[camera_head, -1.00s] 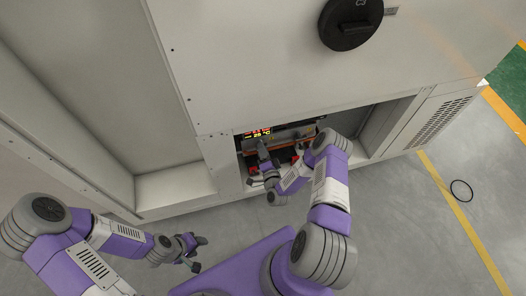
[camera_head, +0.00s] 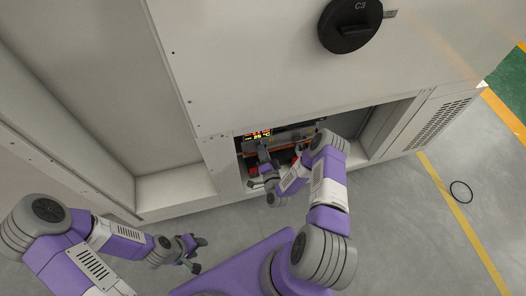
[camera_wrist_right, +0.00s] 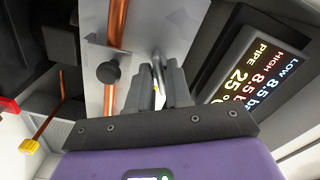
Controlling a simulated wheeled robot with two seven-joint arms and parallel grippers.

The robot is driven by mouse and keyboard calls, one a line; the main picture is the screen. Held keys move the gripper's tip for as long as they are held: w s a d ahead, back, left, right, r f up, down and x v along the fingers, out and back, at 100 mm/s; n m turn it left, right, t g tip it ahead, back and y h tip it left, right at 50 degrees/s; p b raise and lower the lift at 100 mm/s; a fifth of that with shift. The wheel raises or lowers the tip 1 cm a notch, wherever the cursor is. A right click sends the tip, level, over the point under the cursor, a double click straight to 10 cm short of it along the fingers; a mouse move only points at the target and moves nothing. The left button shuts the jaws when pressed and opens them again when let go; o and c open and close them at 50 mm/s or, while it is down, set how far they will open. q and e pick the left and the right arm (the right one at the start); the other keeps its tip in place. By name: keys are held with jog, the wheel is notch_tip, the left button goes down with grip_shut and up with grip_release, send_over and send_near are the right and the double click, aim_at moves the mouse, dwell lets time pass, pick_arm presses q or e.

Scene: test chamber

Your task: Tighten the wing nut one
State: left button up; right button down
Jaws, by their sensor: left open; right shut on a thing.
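My right gripper (camera_head: 264,152) reaches into the low opening of the cabinet. In the right wrist view its two dark fingers (camera_wrist_right: 159,84) are shut on a small bright metal piece (camera_wrist_right: 157,72), which looks like the wing nut; the fingers hide most of it, so its angle cannot be told. It sits in front of a pale metal plate (camera_wrist_right: 180,22). My left gripper (camera_head: 194,253) is open and empty, low over the floor at the left, away from the cabinet.
A lit display (camera_wrist_right: 250,75) reads PIPE 25 beside the right fingers. A copper pipe (camera_wrist_right: 117,22) and a dark round knob (camera_wrist_right: 108,72) are close on their other side. The cabinet opening's frame (camera_head: 372,128) surrounds my right arm.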

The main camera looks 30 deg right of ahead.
jog(key=n+p, duration=0.1)
jog(key=n, duration=0.3)
jog(key=n+p, duration=0.1)
jog(key=n, duration=0.3)
jog(key=n+p, duration=0.1)
jog(key=n, duration=0.3)
jog(key=shift+n, duration=0.3)
jog(key=n+p, duration=0.1)
jog(key=n, duration=0.2)
jog(key=shift+n, duration=0.4)
jog(key=n+p, duration=0.1)
jog(key=n, duration=0.2)
jog(key=shift+n, duration=0.3)
jog(key=n, duration=0.3)
jog(key=shift+n, duration=0.3)
jog(key=n, duration=0.3)
jog(key=shift+f, duration=0.1)
jog(key=shift+s+n, duration=0.1)
jog(key=shift+n, duration=1.7)
